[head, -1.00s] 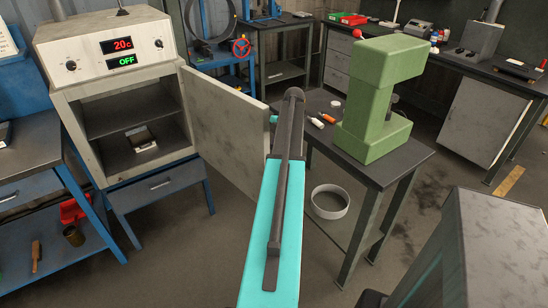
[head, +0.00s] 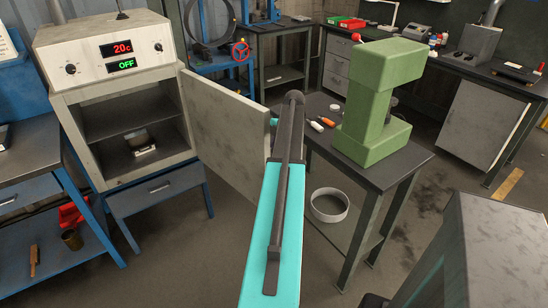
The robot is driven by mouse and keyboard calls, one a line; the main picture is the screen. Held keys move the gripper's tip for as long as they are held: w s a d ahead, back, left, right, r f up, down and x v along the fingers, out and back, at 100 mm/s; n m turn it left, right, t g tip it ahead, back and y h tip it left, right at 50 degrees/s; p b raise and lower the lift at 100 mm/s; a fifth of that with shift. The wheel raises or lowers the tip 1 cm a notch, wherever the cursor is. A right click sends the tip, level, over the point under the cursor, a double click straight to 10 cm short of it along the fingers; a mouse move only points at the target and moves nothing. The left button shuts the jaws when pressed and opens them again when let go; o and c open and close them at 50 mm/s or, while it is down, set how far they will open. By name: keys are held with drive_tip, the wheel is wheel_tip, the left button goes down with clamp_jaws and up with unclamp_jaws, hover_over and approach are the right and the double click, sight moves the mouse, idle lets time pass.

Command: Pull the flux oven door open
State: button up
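The flux oven (head: 112,52) stands at the left in the head view, with displays reading 20c and OFF. Its grey door (head: 223,130) stands wide open, swung out to the right of the opening. A small item (head: 140,142) lies on a lower shelf inside. My arm (head: 276,215), turquoise and dark grey, reaches up the middle to the free edge of the door. My gripper is hidden behind the arm and door edge; only a small turquoise bit shows there. I cannot tell whether it touches the door or its handle, which is out of sight.
A dark table (head: 405,160) with a green press (head: 375,105) and small bottles stands close to the right of the arm. A blue workbench (head: 35,150) is at the left. Floor shows between oven and table.

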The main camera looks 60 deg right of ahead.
drive_tip(key=shift+r, duration=0.1)
drive_tip(key=v, duration=1.3)
drive_tip(key=shift+r, duration=0.35)
drive_tip(key=shift+s, duration=0.1)
